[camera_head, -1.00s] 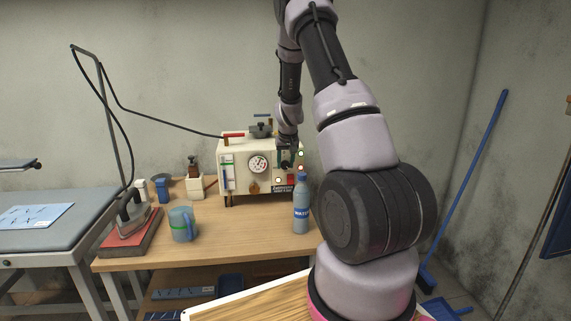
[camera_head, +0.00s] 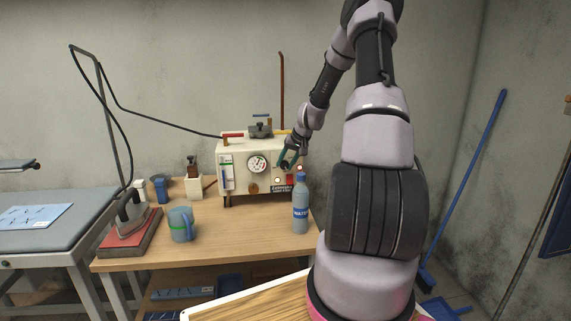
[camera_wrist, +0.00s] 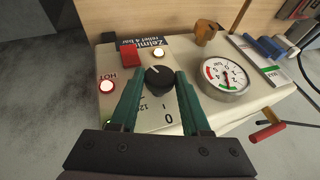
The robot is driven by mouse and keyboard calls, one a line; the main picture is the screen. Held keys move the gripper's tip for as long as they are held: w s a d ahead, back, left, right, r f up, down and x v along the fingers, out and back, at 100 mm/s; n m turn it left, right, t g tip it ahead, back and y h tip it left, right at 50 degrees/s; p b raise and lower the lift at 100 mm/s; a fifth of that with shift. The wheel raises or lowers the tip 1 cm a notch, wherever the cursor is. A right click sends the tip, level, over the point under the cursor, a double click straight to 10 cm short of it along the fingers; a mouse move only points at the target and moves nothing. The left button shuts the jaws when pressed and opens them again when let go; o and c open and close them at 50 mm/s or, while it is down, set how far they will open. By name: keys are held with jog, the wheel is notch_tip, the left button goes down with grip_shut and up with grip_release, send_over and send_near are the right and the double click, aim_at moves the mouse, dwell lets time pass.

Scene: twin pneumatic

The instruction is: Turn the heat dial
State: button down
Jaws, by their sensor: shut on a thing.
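The steam generator (camera_head: 238,170), a cream box, stands at the back of the wooden table in the head view. Its heat dial (camera_wrist: 158,75) is a black round knob with a white pointer line, on a front plate with printed numbers, in the wrist view. My gripper (camera_wrist: 159,84) has its two green fingers shut on the dial, one on each side. In the head view my gripper (camera_head: 287,160) is at the right part of the box's front and hides most of the dial.
A white pressure gauge (camera_wrist: 224,74), a red switch (camera_wrist: 130,57) and a lit HOT lamp (camera_wrist: 106,86) sit near the dial. A blue water bottle (camera_head: 300,205) stands in front of the box. A blue jug (camera_head: 181,224) and an iron (camera_head: 130,215) are left.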

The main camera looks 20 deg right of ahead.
jog(key=shift+s+f+y, duration=0.15)
jog(key=shift+y, duration=0.25)
jog(key=shift+c, duration=1.9)
grip_release()
jog(key=shift+s+d+r, duration=0.1)
jog(key=shift+d+r, duration=0.15)
jog(key=shift+r, duration=0.3)
jog(key=v, duration=0.9)
jog(key=shift+s+r, duration=0.25)
jog(key=shift+s, duration=0.1)
